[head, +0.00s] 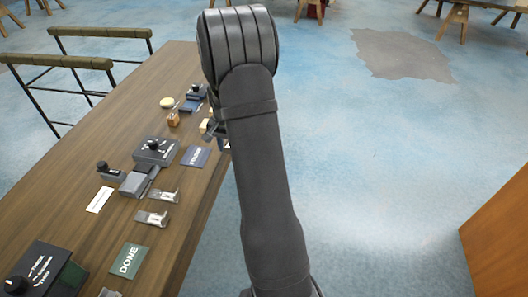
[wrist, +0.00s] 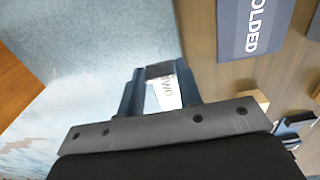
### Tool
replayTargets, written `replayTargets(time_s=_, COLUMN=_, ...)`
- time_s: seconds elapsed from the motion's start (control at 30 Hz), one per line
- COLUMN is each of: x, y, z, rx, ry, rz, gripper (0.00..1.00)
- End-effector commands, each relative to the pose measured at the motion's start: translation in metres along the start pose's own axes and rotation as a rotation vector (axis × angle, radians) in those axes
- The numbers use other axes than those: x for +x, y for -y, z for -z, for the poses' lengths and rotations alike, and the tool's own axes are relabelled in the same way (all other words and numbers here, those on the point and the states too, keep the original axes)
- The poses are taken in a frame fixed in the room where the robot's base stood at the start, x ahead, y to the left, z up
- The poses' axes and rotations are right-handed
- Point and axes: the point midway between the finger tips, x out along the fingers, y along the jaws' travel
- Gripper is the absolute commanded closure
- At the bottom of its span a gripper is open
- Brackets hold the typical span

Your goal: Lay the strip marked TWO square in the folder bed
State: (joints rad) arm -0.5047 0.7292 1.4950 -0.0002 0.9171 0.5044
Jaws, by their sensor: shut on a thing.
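My gripper (wrist: 160,88) is shut on a white strip (wrist: 166,92) lettered TWO, which shows between the two dark fingers in the wrist view. The strip is over or beside the table's edge, with blue floor behind it on the left. In the head view my arm hides most of the gripper and the strip. A grey device with a black knob (head: 154,149) stands mid-table and looks like the folder. A grey slab (head: 134,184) extends toward the front from it; I cannot tell for sure that this is the bed.
A blue FOLDED card (wrist: 252,26) lies near the gripper. Two clear holders (head: 163,196) (head: 150,219), a white card (head: 100,200) and a green DONE card (head: 129,260) lie nearer the front. A dark box with a knob (head: 40,268) stands front left. Small items crowd the far end.

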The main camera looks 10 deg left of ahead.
Motion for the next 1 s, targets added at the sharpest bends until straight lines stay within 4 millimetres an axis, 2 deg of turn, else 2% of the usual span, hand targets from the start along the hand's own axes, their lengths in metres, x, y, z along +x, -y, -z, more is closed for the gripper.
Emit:
replayTargets(time_s=0.03, x=-0.006, y=0.024, z=-0.009, rx=-0.01, ry=-0.002, rz=0.001, gripper=0.91)
replayTargets(time_s=0.1, x=-0.013, y=0.052, z=-0.022, rx=-0.01, ry=-0.001, rz=0.001, gripper=0.91)
replayTargets(time_s=0.27, x=-0.032, y=0.115, z=-0.059, rx=-0.01, ry=-0.002, rz=0.002, gripper=0.91)
replayTargets(time_s=0.5, x=-0.06, y=0.198, z=-0.13, rx=-0.01, ry=-0.001, rz=0.002, gripper=0.91)
replayTargets(time_s=0.7, x=-0.079, y=0.244, z=-0.185, rx=-0.006, ry=-0.001, rz=0.002, gripper=0.91)
replayTargets(time_s=0.8, x=-0.084, y=0.257, z=-0.204, rx=-0.003, ry=0.0, rz=0.0, gripper=0.91)
replayTargets(time_s=1.0, x=-0.087, y=0.266, z=-0.219, rx=0.001, ry=0.0, rz=0.0, gripper=0.91)
